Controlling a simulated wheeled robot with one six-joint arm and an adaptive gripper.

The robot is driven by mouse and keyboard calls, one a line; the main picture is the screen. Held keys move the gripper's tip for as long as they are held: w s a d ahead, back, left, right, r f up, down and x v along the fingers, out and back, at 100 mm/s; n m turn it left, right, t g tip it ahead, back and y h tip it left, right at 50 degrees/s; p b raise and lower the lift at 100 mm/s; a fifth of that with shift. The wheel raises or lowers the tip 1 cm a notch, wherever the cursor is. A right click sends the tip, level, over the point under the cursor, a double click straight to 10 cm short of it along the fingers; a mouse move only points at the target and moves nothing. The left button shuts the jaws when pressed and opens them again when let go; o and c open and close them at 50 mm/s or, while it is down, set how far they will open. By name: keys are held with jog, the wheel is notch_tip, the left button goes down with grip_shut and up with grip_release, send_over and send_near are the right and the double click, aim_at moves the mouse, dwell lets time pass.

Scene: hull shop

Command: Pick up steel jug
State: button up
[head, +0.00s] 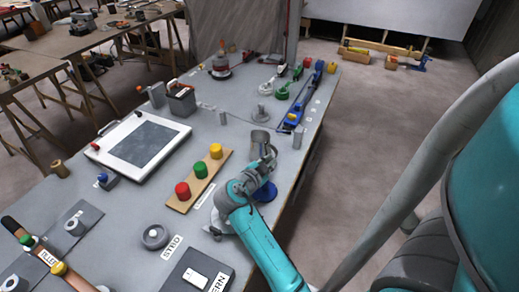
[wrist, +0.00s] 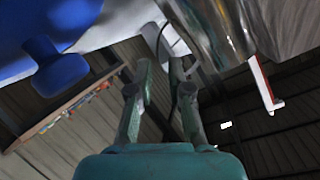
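A grey metal vessel (head: 260,139), which looks like the steel jug, stands on the grey bench just beyond my gripper. My gripper (head: 268,158) is low over the bench and partly hides it. In the wrist view a shiny, curved metal surface (wrist: 240,28), probably the same jug, fills the upper right. My gripper's fingers (wrist: 160,66) are apart with nothing seen clasped between them. The metal surface lies beyond and to the right of the fingertips. I cannot tell from these views whether they touch it.
A blue object (head: 265,192) sits right beside my gripper. A wooden strip with red, green and yellow knobs (head: 201,170) lies to the left.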

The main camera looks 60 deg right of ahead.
jog(key=shift+x, duration=2.85)
grip_shut()
